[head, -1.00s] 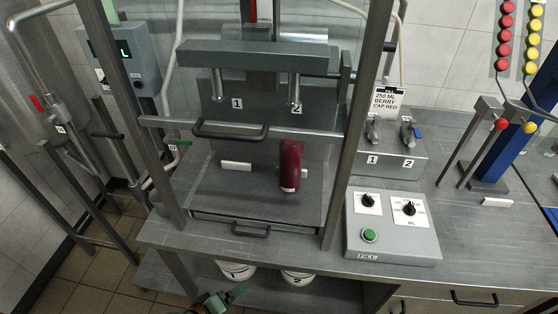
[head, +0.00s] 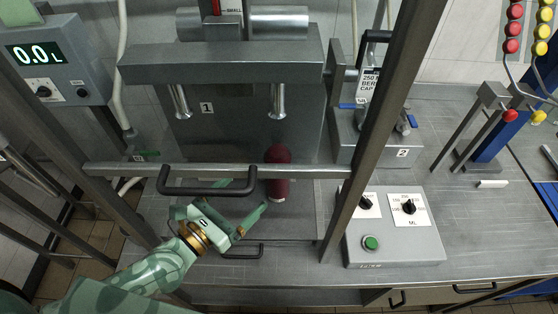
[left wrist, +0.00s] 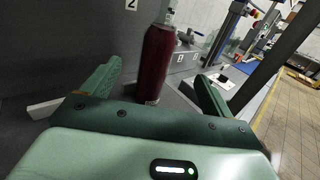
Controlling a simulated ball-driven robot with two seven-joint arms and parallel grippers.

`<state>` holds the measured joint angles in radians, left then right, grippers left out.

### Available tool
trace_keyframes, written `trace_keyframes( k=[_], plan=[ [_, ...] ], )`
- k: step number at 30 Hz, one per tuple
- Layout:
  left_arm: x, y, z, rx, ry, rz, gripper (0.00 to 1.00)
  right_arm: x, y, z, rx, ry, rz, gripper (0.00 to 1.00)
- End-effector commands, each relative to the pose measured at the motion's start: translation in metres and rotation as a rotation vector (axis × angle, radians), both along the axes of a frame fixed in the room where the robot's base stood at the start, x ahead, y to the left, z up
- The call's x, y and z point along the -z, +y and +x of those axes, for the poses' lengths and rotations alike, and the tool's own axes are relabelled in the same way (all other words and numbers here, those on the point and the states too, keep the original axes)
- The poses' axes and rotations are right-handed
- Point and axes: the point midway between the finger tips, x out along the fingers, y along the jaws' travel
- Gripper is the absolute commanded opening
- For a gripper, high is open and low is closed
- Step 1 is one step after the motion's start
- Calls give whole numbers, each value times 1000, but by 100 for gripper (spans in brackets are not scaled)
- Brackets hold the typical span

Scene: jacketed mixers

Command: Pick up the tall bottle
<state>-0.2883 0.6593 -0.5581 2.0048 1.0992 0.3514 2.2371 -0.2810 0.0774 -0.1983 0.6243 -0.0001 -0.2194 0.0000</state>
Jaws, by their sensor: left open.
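The tall bottle is dark red (head: 279,189) and stands on the grey filler deck under the nozzles, behind the guard frame's crossbar, which cuts across it in the head view. It also shows in the left wrist view (left wrist: 157,62), upright between and beyond the fingers, its top cut off by the picture edge. My green left gripper (head: 258,193) is open and empty, just left of and near the bottle, below the crossbar. Its two spread fingers show in the left wrist view (left wrist: 157,88). I see no finger touching the bottle. My right gripper is not in view.
The crossbar (head: 120,169) carries a black handle (head: 205,192) close to my left gripper. Steel posts (head: 372,130) flank the deck. Two nozzles (head: 278,101) hang above. A control box (head: 395,240) with a green button stands on the right; bench beyond it is mostly clear.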

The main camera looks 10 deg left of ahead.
Motion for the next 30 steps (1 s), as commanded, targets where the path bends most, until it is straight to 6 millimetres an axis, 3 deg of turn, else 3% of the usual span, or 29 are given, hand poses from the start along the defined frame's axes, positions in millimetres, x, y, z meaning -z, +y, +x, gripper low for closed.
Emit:
trace_keyframes(
  k=[6, 10, 18, 24, 30],
  plan=[
    [-3, -25, 48, -2, -5, -1, 86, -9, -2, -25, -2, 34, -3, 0],
    [-2, -38, 72, 0, -4, 0, 86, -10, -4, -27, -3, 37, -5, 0],
    [0, -49, 96, 0, -3, 4, 86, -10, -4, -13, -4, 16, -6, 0],
    [3, -61, 127, 0, -3, 4, 86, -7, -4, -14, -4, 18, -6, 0],
    [3, -67, 138, 1, -2, 6, 86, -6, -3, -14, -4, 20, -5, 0]
  ],
)
